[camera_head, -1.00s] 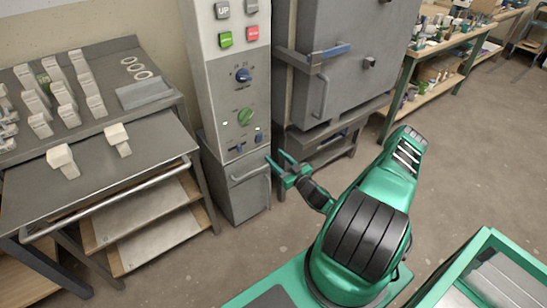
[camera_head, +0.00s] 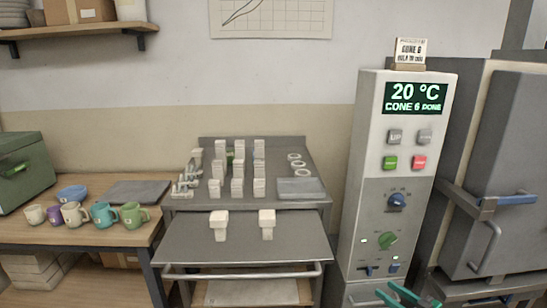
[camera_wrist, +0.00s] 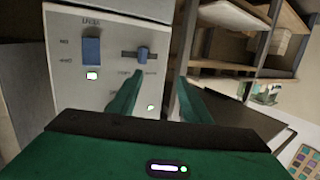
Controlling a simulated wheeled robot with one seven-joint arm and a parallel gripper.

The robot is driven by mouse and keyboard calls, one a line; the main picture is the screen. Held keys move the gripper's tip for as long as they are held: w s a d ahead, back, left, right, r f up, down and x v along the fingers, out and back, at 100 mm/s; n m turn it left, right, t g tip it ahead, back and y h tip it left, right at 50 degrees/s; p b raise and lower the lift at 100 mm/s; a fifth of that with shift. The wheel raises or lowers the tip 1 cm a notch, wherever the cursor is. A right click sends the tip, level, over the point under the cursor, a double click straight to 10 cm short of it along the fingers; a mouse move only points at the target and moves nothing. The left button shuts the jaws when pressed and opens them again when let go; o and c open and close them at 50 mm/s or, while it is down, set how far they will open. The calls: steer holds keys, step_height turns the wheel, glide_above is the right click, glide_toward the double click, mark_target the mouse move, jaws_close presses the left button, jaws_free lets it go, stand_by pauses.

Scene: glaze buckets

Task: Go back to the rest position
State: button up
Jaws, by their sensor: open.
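My gripper (camera_head: 404,294) shows at the bottom edge of the head view, in front of the lower part of the kiln control cabinet (camera_head: 372,150). Its two green fingers are apart with nothing between them. In the wrist view my gripper (camera_wrist: 150,95) is open and empty, pointing toward the cabinet's lower panel (camera_wrist: 72,75) with its switch and slider. I cannot tell whether the fingertips touch the panel. Most of my arm is out of the head view.
A grey kiln (camera_head: 500,170) stands right of the cabinet. Left is a metal table (camera_head: 240,244) with several pale blocks. Further left, a wooden bench holds mugs (camera_head: 104,214) and a green box (camera_head: 25,165). The cabinet display (camera_head: 415,97) reads 20 °C, CONE 6 DONE.

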steer(key=s+a+r+n+g, duration=0.2)
steer(key=s+a+r+g, duration=0.2)
steer(key=s+r+g, duration=0.45)
steer(key=s+d+r+m+g+h, duration=0.1)
steer(key=s+r+m+h, duration=0.1)
steer(key=s+r+m, duration=0.2)
steer(key=s+d+r+m+g+h, duration=0.2)
steer(key=s+r+m, duration=0.3)
steer(key=s+r, duration=0.6)
steer(key=s+d+r+m+g+h, duration=0.1)
steer(key=s+r+m, duration=0.4)
steer(key=s, duration=0.7)
step_height(320, 180, up, 2)
steer(key=g+h, duration=0.1)
steer(key=h, duration=0.1)
steer(key=shift+s+d+r+h, duration=0.25)
steer(key=shift+d+h, duration=0.15)
steer(key=shift+g, duration=0.25)
